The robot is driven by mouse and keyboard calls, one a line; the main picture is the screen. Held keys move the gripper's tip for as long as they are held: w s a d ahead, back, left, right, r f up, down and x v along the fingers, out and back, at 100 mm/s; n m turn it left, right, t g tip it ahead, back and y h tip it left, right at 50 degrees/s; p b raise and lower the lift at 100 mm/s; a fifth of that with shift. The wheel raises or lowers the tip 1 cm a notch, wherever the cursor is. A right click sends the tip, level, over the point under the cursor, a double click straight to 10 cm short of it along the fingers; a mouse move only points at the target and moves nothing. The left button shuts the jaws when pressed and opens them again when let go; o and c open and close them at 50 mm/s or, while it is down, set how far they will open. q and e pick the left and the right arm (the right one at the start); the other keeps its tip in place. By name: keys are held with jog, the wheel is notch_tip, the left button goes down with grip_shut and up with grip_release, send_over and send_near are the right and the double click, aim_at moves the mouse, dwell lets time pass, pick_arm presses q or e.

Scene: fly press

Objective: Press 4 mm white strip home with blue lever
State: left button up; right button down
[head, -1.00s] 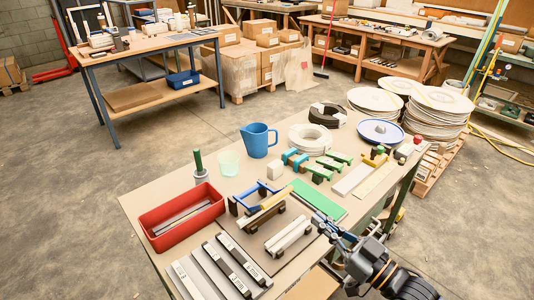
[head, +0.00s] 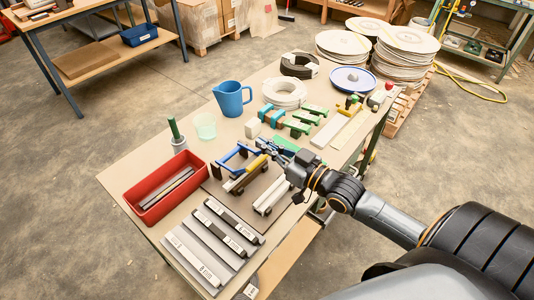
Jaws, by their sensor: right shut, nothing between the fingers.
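The blue lever (head: 238,152) is a blue frame on a small fixture on the brown board, in the middle of the table in the head view. A yellow bar (head: 256,164) lies along the same fixture. A white strip (head: 271,194) lies in a second dark-footed fixture to its right. No thickness mark is readable on this strip. My right gripper (head: 266,147) is shut and empty, at the far right end of the blue lever and yellow bar. I cannot tell whether it touches either. My left gripper is not in view.
A red bin (head: 140,207) holding grey strips stands left. Labelled strip racks (head: 192,262) lie in front. A blue jug (head: 231,98), a white coil (head: 284,92) and green clamps (head: 300,125) stand behind. Bare tabletop (head: 135,165) shows at the left.

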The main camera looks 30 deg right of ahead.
jog(key=shift+f, duration=1.95)
